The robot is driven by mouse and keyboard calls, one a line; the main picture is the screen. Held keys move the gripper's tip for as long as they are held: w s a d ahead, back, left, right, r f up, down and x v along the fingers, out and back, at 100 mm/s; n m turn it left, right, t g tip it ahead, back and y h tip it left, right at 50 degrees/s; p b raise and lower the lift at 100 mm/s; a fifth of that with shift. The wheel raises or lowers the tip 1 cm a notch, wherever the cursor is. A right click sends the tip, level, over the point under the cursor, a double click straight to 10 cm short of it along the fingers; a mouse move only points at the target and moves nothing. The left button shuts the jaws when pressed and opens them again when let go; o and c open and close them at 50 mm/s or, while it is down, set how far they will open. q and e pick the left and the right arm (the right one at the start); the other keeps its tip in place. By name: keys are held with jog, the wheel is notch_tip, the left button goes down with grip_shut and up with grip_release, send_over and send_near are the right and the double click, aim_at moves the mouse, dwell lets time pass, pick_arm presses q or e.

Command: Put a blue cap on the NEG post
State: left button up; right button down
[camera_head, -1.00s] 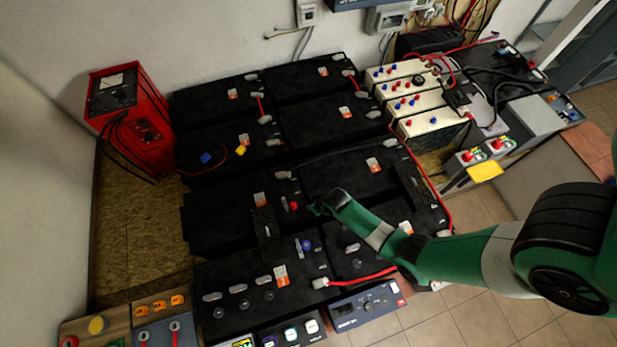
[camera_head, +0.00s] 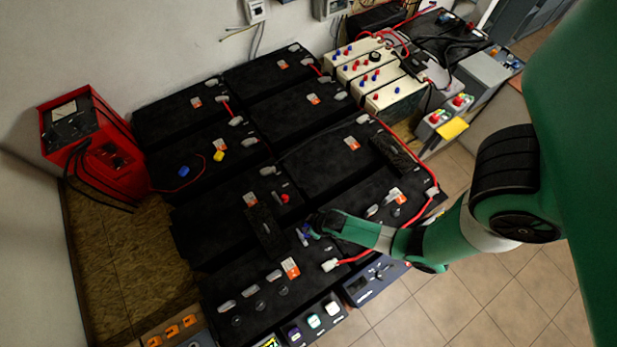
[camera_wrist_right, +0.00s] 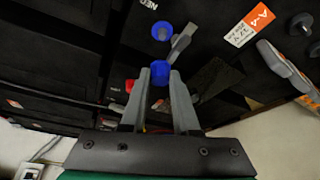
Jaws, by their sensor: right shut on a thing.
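My right gripper (camera_head: 316,229) is shut on a blue cap (camera_wrist_right: 160,72), which shows between its fingertips in the wrist view (camera_wrist_right: 160,82). It is over the front black battery (camera_head: 235,268). A round blue piece (camera_wrist_right: 162,31) sits on that battery beside the printed NEG mark (camera_wrist_right: 154,5), with a grey lug (camera_wrist_right: 181,42) next to it. I cannot tell whether this piece is the post itself or something on it. In the wrist view the held cap appears just below it, with a gap between. My left gripper is not in view.
Several black batteries stand close together around the gripper. A loose blue piece (camera_head: 184,171) and a yellow one (camera_head: 218,156) lie on a rear battery. A red charger (camera_head: 95,145) stands at left.

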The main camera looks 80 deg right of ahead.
notch_tip(320, 180, down, 6)
jog(key=b, duration=0.5)
jog(key=shift+s+f, duration=0.1)
jog(key=shift+f, duration=0.1)
jog(key=shift+w+r, duration=0.15)
jog(key=shift+w, duration=0.1)
dwell(0.5)
jog(key=shift+f+b, duration=0.35)
jog(key=shift+f, duration=0.2)
jog(key=shift+s+f, duration=0.2)
jog(key=shift+f, duration=0.05)
dwell(0.6)
